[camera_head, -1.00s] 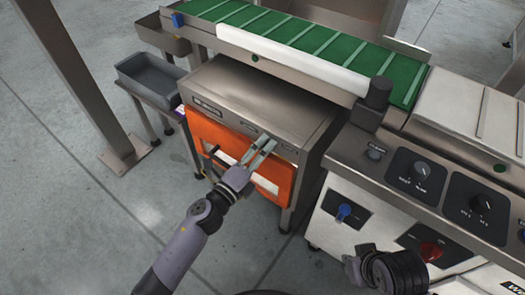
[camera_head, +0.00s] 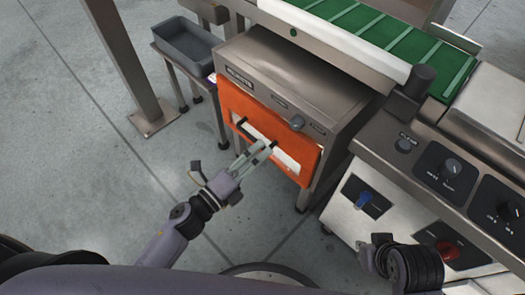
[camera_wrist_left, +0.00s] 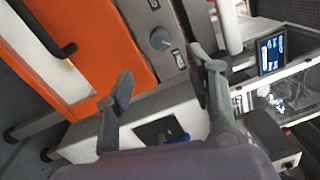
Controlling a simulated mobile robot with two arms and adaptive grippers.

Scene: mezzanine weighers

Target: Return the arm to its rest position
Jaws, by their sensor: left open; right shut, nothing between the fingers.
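My left gripper (camera_head: 258,152) is open and empty. In the head view it overlaps the lower front of a steel cabinet's orange door (camera_head: 238,105). The left wrist view shows its two fingers spread apart (camera_wrist_left: 160,68), with nothing between them. My left arm reaches in from the bottom left, bent at the wrist. My right gripper (camera_head: 376,254) is at the lower right, shut and empty, in front of the control cabinet; its fingertips are hard to make out.
The orange door has a dark handle (camera_head: 258,133), and a grey knob (camera_head: 297,122) is beside it. A control cabinet with a blue switch (camera_head: 363,200) and red switch (camera_head: 447,250) stands right. A green conveyor (camera_head: 390,40) runs behind.

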